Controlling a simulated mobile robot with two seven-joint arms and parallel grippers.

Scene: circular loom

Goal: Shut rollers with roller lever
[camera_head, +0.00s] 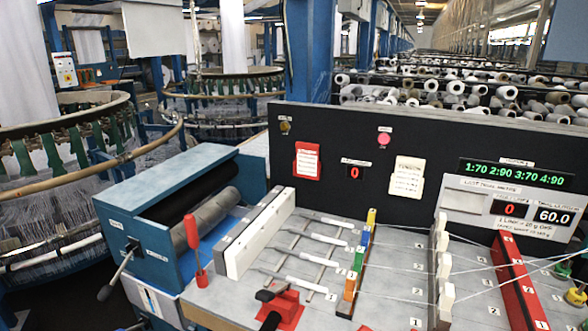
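The roller unit is a blue box (122,207) at the left of the workbench. Inside it lie a black roller (180,200) and a grey roller (212,212), side by side. I cannot tell whether the rollers touch or stand apart. The roller lever (121,268) is a metal rod on the box's front face, slanting down to the left from its pivot and ending in a black knob (103,293). Small white labels on the box are too small to read. Neither of my grippers is in view.
A white block (256,232), a black handle on a red base (283,308), coloured numbered blocks (357,268) and threads fill the bench. A dark panel (335,135) rises behind. Circular looms (70,125) stand at left.

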